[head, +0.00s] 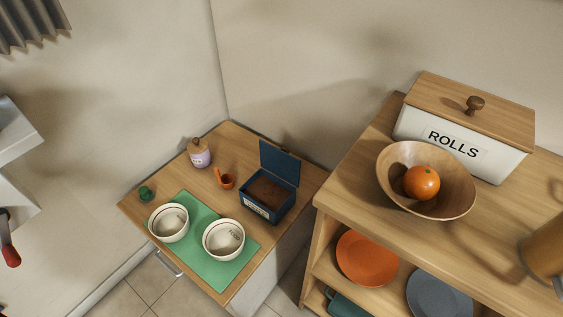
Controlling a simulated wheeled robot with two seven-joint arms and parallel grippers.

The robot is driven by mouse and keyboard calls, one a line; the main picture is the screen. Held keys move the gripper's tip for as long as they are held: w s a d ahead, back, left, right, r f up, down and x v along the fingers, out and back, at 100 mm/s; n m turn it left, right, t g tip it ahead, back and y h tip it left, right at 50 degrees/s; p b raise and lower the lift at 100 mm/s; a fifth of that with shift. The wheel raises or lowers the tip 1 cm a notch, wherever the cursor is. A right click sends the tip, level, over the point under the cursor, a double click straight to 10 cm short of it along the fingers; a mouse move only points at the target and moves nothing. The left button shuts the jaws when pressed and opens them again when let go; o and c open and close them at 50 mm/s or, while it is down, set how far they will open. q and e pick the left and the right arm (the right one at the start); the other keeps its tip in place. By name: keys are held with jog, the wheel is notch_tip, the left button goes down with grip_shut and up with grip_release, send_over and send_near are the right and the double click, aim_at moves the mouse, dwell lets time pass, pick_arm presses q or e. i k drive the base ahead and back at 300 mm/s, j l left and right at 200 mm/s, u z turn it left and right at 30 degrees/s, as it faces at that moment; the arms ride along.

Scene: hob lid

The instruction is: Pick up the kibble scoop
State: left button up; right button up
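The kibble scoop is most likely the small orange scoop (227,181) on the low wooden cabinet top. It sits between a lidded jar and a blue box, with its handle pointing up and to the left. The blue box (259,212) has its lid (279,163) standing open and brown kibble (268,192) inside. The scoop is outside the box, apart from it. Neither of my grippers shows in the head view.
Two white bowls (169,222) (224,239) stand on a green mat (203,265). A higher shelf unit (345,190) at right holds a wooden bowl (452,185) with an orange (421,182) and a ROLLS bin (412,121).

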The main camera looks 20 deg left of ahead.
aim_at(227, 181)
jog(key=u, duration=1.15)
jog(key=j, duration=0.25)
jog(key=i+z, duration=0.05)
